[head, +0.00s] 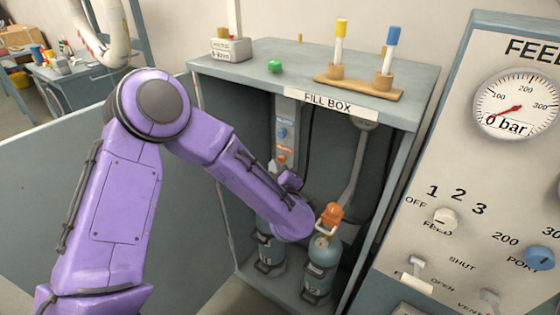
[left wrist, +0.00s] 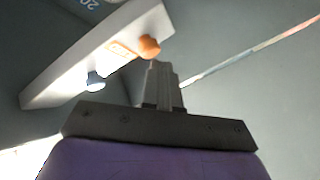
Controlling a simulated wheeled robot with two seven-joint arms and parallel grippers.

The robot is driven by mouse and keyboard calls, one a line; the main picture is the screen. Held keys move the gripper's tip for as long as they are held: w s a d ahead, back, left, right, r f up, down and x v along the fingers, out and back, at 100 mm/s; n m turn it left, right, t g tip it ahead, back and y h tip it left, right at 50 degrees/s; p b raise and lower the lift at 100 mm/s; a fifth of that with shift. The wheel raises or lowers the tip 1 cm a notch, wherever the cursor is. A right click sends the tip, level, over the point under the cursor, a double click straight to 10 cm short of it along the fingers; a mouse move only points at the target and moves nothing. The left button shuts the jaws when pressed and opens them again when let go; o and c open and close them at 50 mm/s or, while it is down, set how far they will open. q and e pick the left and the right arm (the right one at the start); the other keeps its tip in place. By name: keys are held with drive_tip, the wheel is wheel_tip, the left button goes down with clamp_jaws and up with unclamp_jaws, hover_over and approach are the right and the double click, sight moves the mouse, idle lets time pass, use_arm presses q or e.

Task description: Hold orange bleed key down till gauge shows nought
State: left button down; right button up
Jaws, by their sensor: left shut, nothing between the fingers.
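The orange bleed key (left wrist: 149,46) is a round knob on a pale strip panel in the left wrist view, beside an orange label. The large round gauge (head: 517,106) at the right reads "0 bar". My right gripper is out of view.
A blue key (left wrist: 95,82) sits on the same panel. Two cylinders stand in the box; the right one (head: 322,262) has an orange top (head: 331,215). The box's side walls (head: 405,175) enclose the space. A wooden stand (head: 358,88) is on top.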

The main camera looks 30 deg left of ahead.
use_arm(q)
drive_tip(key=shift+w+r, duration=0.1)
drive_tip(key=shift+w, duration=0.5)
idle(1.6)
idle(3.5)
drive_tip(key=shift+s, duration=0.95)
drive_tip(key=s, duration=0.1)
drive_tip(key=s+p, duration=0.1)
drive_tip(key=s, duration=0.3)
drive_tip(key=shift+a+p, duration=0.25)
drive_tip(key=shift+p, duration=0.05)
